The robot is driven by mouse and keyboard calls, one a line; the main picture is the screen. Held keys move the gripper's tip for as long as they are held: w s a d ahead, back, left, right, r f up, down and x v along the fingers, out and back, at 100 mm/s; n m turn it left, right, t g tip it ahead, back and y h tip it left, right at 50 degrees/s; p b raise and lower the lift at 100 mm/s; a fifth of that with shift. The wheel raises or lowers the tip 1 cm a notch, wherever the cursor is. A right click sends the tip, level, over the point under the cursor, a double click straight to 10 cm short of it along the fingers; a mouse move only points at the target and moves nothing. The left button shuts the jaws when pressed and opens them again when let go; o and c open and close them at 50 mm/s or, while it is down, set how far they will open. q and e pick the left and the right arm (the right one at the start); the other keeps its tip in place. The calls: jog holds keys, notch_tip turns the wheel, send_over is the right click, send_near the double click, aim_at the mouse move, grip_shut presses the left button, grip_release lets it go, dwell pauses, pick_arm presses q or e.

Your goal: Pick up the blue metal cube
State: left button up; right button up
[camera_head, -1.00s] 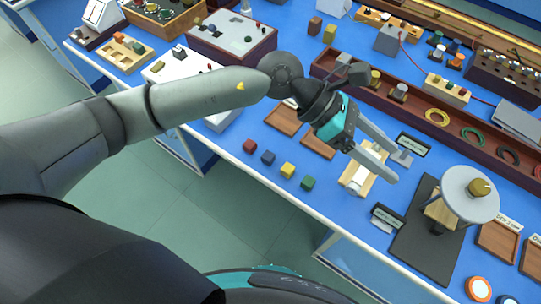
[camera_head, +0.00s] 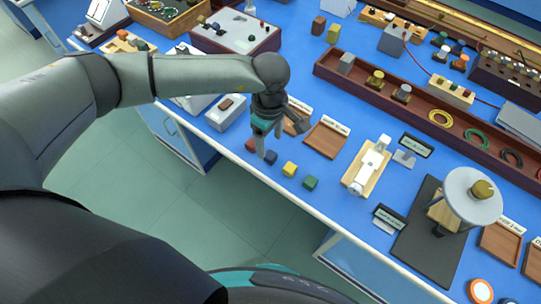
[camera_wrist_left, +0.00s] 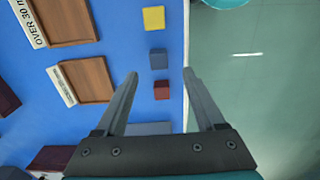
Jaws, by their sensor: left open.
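The blue metal cube (camera_head: 270,158) sits on the blue bench top near its front edge, in a row between a red cube (camera_head: 251,145) and a yellow cube (camera_head: 289,169). My left gripper (camera_head: 268,150) is open and points down over the red and blue end of the row. In the left wrist view, the blue cube (camera_wrist_left: 159,58) lies just beyond the fingertips (camera_wrist_left: 160,74). The red cube (camera_wrist_left: 161,90) appears between the two fingers, and nothing is gripped. The height above the cubes is hard to tell. My right gripper is out of view.
A green cube (camera_head: 311,183) ends the row. Wooden trays (camera_head: 327,138) with labels lie behind the cubes. A white device on a wooden base (camera_head: 367,168) and a round-topped stand (camera_head: 471,197) are to the right. The bench's front edge (camera_head: 300,208) is close by.

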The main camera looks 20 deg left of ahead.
aim_at(270, 155)
pick_arm(q)
jog(key=shift+d+f, duration=0.1)
jog(key=shift+f, duration=3.2)
jog(key=shift+w, duration=0.1)
jog(key=shift+c, duration=0.2)
grip_shut()
